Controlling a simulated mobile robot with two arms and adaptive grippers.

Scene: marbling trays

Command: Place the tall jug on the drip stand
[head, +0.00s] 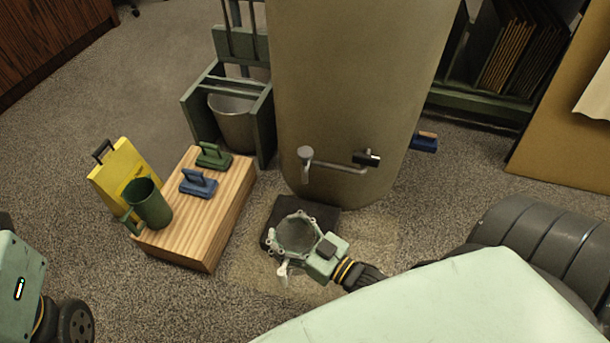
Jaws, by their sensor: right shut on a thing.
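The drum (360,90) has a tap pipe (340,164) sticking out above the slab. A wooden block (190,240) at left carries a green mug (153,208), a blue-handled tool (198,184) and a green one (213,157).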

